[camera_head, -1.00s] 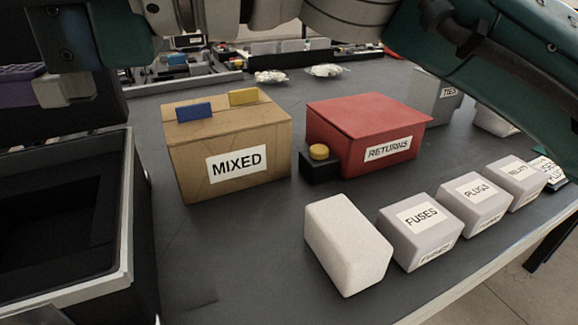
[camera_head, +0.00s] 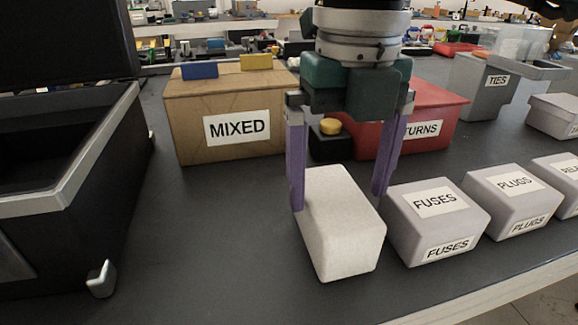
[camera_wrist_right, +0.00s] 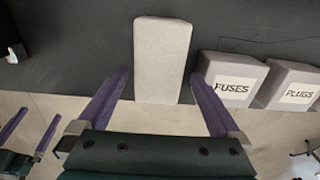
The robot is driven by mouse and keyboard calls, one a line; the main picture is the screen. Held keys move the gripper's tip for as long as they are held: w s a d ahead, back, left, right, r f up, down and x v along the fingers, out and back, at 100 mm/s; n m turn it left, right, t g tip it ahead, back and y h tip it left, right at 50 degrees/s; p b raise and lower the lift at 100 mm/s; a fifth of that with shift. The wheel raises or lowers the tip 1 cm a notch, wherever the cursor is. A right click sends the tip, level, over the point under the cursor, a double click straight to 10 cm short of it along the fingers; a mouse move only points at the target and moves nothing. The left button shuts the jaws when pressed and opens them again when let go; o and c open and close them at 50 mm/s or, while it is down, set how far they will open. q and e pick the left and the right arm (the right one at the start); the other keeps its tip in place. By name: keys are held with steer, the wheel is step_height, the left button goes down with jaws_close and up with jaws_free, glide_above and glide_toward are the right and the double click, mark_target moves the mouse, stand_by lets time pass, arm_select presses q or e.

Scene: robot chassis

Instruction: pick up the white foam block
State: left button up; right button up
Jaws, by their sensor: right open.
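The white foam block (camera_head: 341,232) lies on the dark table, left of the box labelled FUSES. My right gripper (camera_head: 338,200) points down over the far end of the block. Its purple fingers are open, one on each side of the block, with a clear gap on the right side. In the right wrist view, the block (camera_wrist_right: 162,60) lies ahead between the open fingers (camera_wrist_right: 160,95). The gripper is not closed on it.
The FUSES box (camera_head: 438,222) stands close to the right, then the PLUGS box (camera_head: 514,204). Behind are the MIXED carton (camera_head: 185,130), the red RETURNS box (camera_head: 440,105) and a black block with a yellow button (camera_head: 331,127). A black bin (camera_head: 110,150) is at left.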

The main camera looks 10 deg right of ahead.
mark_target(340, 201)
steer(key=f, duration=0.4)
steer(key=shift+s+f+b, duration=0.2)
steer(key=shift+b, duration=0.1)
steer(key=shift+c, duration=0.4)
steer(key=c, duration=1.1)
